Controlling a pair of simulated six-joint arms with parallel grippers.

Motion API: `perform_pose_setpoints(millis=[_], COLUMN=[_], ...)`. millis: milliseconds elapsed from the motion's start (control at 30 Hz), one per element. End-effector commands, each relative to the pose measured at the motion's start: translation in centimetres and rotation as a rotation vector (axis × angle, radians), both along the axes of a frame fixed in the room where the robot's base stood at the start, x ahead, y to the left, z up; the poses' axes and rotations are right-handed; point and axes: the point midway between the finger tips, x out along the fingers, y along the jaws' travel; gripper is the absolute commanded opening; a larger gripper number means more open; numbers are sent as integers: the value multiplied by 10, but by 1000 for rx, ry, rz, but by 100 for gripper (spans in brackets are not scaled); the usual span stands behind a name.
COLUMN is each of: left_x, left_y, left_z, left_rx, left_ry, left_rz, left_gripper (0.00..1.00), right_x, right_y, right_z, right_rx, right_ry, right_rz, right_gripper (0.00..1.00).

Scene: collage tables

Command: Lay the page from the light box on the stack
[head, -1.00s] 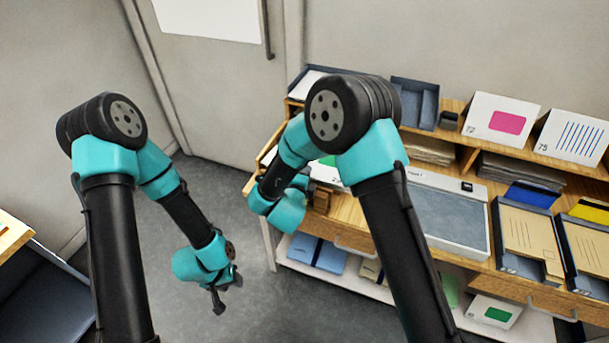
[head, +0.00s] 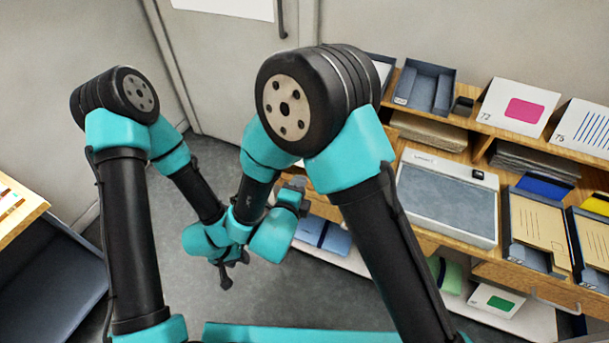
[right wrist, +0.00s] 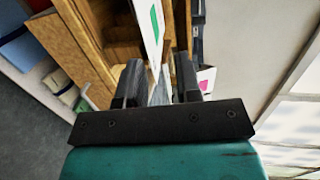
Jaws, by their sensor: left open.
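A flat light box (head: 447,204) with a white frame and grey top lies on the wooden desk right of my right arm. I cannot make out a separate page on it. A paper stack (head: 428,134) lies in a shelf slot behind it, and a greyer stack (head: 535,163) lies further right; I cannot tell which is the task's. My right gripper (head: 297,187) is left of the light box, mostly hidden by my arm. My left gripper (head: 229,277) hangs open above the floor.
Envelope trays (head: 535,228) stand right of the light box. A pink-marked card (head: 513,107) and an open blue-grey tray (head: 425,88) stand on the upper shelf. A green-marked card (right wrist: 154,25) shows beyond the right fingers. Floor (head: 290,285) is clear in the middle.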

Motion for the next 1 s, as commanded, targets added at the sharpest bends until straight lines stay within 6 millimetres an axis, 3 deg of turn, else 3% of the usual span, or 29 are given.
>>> perform_pose_setpoints(millis=[233,800,1000], left_x=[0,0,0], left_y=[0,0,0], left_z=[0,0,0], left_rx=[0,0,0], left_ry=[0,0,0], left_rz=[0,0,0], left_gripper=[43,43,43], right_x=[-21,-22,-21], right_y=[6,6,3], right_z=[4,4,3], right_rx=[1,1,-22], right_ry=[0,0,7], right_rz=[0,-1,-4], right_gripper=[32,32,14])
